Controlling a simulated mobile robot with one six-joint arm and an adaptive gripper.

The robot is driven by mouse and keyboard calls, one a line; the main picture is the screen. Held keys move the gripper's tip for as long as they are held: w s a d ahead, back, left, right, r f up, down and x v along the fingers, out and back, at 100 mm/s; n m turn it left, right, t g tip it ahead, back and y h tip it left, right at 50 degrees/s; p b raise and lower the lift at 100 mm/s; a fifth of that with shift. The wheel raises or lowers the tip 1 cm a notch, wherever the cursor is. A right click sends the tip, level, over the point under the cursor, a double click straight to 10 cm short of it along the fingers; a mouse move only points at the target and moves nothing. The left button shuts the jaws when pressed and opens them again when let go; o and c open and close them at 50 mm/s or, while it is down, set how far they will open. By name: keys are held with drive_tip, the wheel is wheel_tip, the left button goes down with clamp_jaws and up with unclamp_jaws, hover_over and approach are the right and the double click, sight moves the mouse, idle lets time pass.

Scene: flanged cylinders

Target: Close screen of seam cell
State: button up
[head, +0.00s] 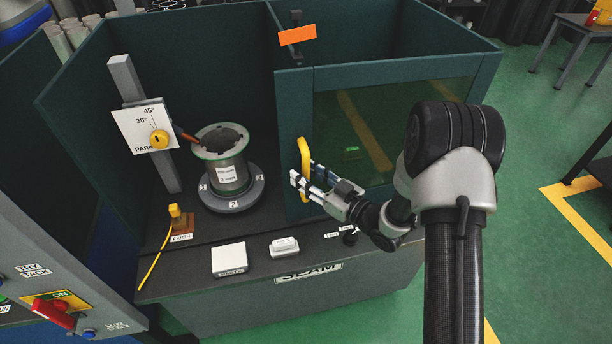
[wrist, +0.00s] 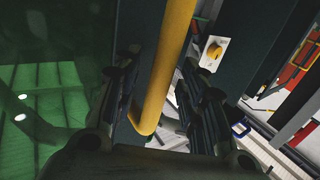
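The screen (head: 400,130) is a dark green frame with a tinted window. It stands across the right bay of the seam cell (head: 75,100), and the left bay is open at the front. Its yellow bar handle (head: 304,150) is upright on the screen's left edge post. My gripper (head: 301,176) is at the handle's lower part. In the wrist view the handle (wrist: 168,70) runs between the two fingers of my gripper (wrist: 160,72), with gaps showing on both sides. The fingers look open around it, not closed on it.
A grey flanged cylinder (head: 222,158) stands on a numbered turntable (head: 236,200) in the open bay. A torch post (head: 145,120) with a yellow-knobbed dial (head: 158,139) is left of it. An earth clamp (head: 180,222) and white blocks (head: 229,259) sit on the front ledge.

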drive_tip(key=shift+w+a, duration=0.15)
drive_tip(key=shift+a, duration=0.05)
drive_tip(key=shift+c, duration=0.6)
clamp_jaws()
